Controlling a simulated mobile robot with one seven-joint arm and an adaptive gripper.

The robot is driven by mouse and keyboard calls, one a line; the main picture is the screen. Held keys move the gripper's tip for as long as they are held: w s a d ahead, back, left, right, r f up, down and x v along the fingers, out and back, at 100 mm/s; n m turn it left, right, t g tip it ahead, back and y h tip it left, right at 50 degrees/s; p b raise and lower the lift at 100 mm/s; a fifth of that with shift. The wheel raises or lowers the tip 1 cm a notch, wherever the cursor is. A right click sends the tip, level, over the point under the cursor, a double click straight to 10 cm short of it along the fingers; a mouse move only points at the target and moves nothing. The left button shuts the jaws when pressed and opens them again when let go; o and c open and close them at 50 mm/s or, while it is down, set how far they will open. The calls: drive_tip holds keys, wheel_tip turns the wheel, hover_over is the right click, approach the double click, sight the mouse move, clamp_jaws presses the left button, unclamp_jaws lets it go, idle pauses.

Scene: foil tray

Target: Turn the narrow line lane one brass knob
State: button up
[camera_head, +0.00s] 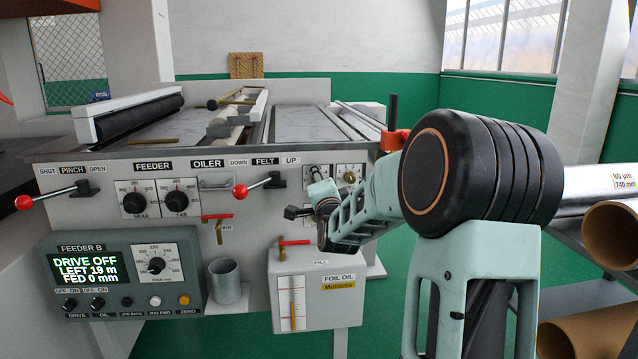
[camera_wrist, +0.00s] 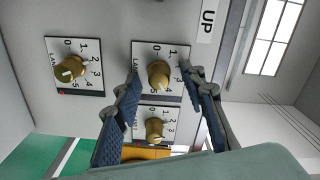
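Three brass knobs on numbered white dials show in the wrist view: one at left (camera_wrist: 69,70), one at upper middle (camera_wrist: 158,75) and one below it (camera_wrist: 155,128). Their lane labels are cut off or too small to read fully, so I cannot tell which is the narrow line lane one. My gripper (camera_wrist: 163,82) is open, with a finger on each side of the upper middle knob and gaps visible beside it. In the head view my arm reaches the panel under the FELT label; a dial knob (camera_head: 350,176) shows there, and my gripper covers part of the dial group.
Red-handled levers (camera_head: 255,187) stand left of the dials. The foil oil box (camera_head: 318,290) with a red valve is below my gripper. The Feeder B display (camera_head: 90,267) reads DRIVE OFF.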

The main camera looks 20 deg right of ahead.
drive_tip(key=v, duration=1.2)
drive_tip(key=shift+r, duration=0.1)
idle(0.4)
